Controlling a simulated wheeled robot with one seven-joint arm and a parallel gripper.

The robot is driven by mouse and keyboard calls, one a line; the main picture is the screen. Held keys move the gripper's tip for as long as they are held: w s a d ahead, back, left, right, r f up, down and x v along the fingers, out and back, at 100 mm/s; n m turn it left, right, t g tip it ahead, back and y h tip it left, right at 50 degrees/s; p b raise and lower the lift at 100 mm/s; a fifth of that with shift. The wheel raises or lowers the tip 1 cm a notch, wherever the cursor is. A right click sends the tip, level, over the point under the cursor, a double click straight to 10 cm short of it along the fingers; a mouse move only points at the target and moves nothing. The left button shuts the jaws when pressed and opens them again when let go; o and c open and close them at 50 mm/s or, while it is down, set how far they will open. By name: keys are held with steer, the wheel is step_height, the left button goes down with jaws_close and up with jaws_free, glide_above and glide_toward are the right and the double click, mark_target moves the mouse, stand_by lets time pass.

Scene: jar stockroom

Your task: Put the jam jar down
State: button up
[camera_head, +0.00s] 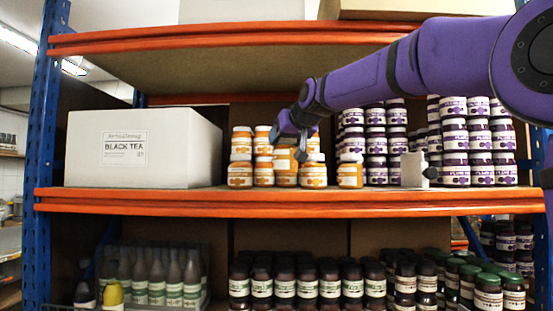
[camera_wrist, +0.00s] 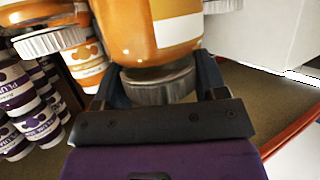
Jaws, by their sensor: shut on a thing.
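The jam jar (camera_head: 285,170), with orange contents and a cream label, is in my gripper (camera_head: 287,141) over the middle orange shelf, in front of the other orange jars. In the wrist view the jar (camera_wrist: 145,28) fills the top centre, and its silver lid (camera_wrist: 158,84) sits between the fingers of my gripper (camera_wrist: 157,88). The gripper is shut on the jar at its lid end. The jar's base is near shelf level; I cannot tell whether it touches the board.
Orange jars (camera_head: 239,174) stand to the left, another (camera_head: 350,174) to the right. Stacked plum jars (camera_head: 455,172) and a pale upright plate (camera_head: 414,170) are further right. A white black-tea box (camera_head: 140,150) fills the left. The upper shelf (camera_head: 230,38) is overhead.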

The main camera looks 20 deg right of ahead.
steer(key=d+f+x, duration=0.1)
steer(key=x, duration=0.7)
stand_by(0.4)
steer(key=shift+w+f, duration=0.1)
steer(key=shift+w, duration=0.05)
steer(key=o, duration=1.5)
steer(key=shift+f, duration=0.15)
steer(key=v, duration=1.2)
steer(key=shift+a, duration=0.1)
